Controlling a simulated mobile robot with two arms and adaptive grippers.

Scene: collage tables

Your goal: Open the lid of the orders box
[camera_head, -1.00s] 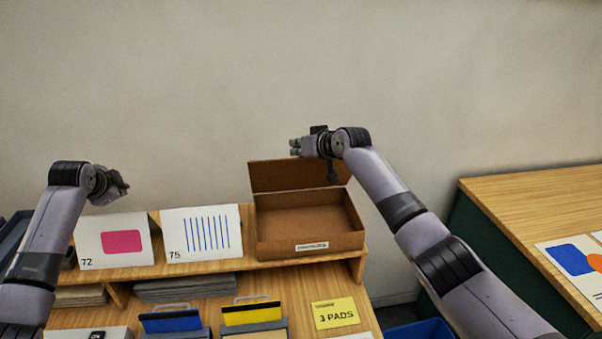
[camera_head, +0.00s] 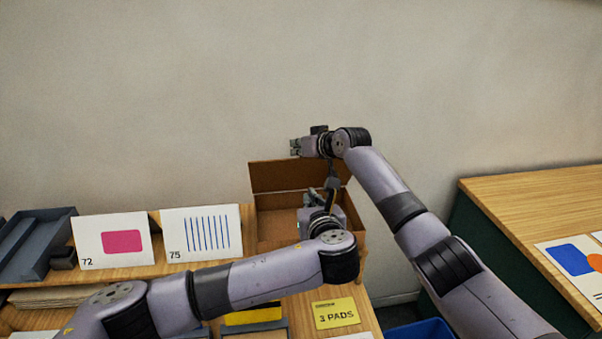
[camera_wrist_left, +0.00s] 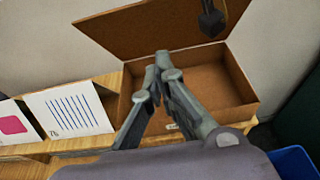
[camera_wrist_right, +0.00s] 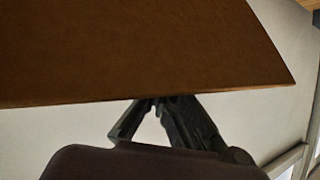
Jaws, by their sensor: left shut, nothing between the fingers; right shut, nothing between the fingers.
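The orders box is a brown cardboard box (camera_head: 277,222) on the shelf, and it also shows in the left wrist view (camera_wrist_left: 232,82). Its lid (camera_head: 280,176) stands raised at the back, so the inside shows and looks empty. My left gripper (camera_head: 329,183) is shut and empty, over the box's right part, hiding some of the interior and front. In the left wrist view its fingers (camera_wrist_left: 158,62) meet in front of the box opening. My right gripper (camera_head: 296,147) is shut and empty above the lid's top edge. In the right wrist view the lid (camera_wrist_right: 150,45) covers its fingertips.
Cards 72 (camera_head: 112,240) and 75 (camera_head: 202,233) stand left of the box. Grey trays (camera_head: 35,240) lie further left. A yellow 3 PADS note (camera_head: 336,313) is in front, and a blue bin (camera_head: 420,332) is below. Another table (camera_head: 540,195) is at right.

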